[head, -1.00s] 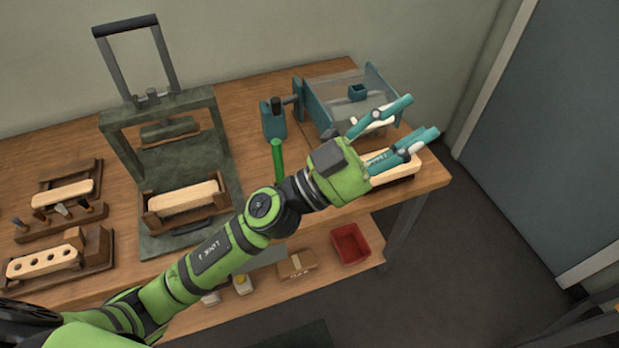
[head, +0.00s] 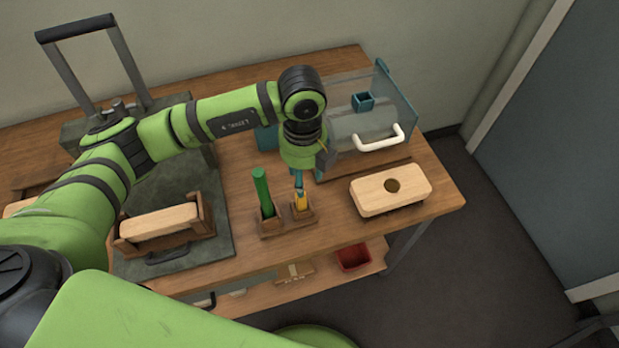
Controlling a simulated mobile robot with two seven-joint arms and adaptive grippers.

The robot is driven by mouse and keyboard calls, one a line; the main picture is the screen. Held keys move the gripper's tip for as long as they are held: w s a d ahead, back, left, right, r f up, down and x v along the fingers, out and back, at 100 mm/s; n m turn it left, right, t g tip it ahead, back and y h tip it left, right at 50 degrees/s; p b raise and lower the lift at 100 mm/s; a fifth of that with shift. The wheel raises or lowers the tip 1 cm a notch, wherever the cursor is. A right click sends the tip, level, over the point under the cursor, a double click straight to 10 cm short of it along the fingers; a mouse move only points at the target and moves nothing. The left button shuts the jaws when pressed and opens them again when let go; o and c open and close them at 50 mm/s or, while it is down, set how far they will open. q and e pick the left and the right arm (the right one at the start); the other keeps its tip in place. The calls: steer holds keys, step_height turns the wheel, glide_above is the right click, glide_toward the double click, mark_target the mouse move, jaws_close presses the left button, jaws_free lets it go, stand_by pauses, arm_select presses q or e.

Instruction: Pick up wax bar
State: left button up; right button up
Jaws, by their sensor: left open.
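A small yellow bar (head: 301,201), which looks like the wax bar, stands upright in the right slot of a small wooden holder (head: 272,229) near the table's front. My left gripper (head: 299,188) points down directly over it, with teal fingers at its top. The fingers are open, but the gap between them is hard to see from here. Whether they touch the bar cannot be told. A green stick (head: 263,192) stands in the left slot of the same holder. My right gripper is not in view.
A wooden block with a round hole (head: 391,190) lies right of the holder. Behind it is a clear-sided teal-framed machine (head: 394,82) with a white handle (head: 378,138). On the left, a wooden cradle (head: 203,224) holds a pale block on the dark press base.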

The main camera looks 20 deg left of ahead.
mark_target(300, 203)
arm_select(q)
steer(key=shift+s+a+f+p, duration=0.1)
steer(key=shift+s+f+p, duration=0.15)
steer(key=shift+s, duration=0.25)
steer(key=shift+s+f+p, duration=0.15)
steer(key=shift+s+p, duration=0.05)
steer(key=shift+s, duration=0.3)
step_height(300, 203, down, 2)
steer(key=shift+s+f+p, duration=0.1)
steer(key=shift+s+p, duration=0.05)
steer(key=shift+p, duration=0.6)
steer(key=f, duration=0.2)
steer(key=shift+w+a+f, duration=0.1)
steer(key=shift+w+f, duration=0.2)
steer(key=shift+f, duration=0.25)
steer(key=c, duration=1)
jaws_close()
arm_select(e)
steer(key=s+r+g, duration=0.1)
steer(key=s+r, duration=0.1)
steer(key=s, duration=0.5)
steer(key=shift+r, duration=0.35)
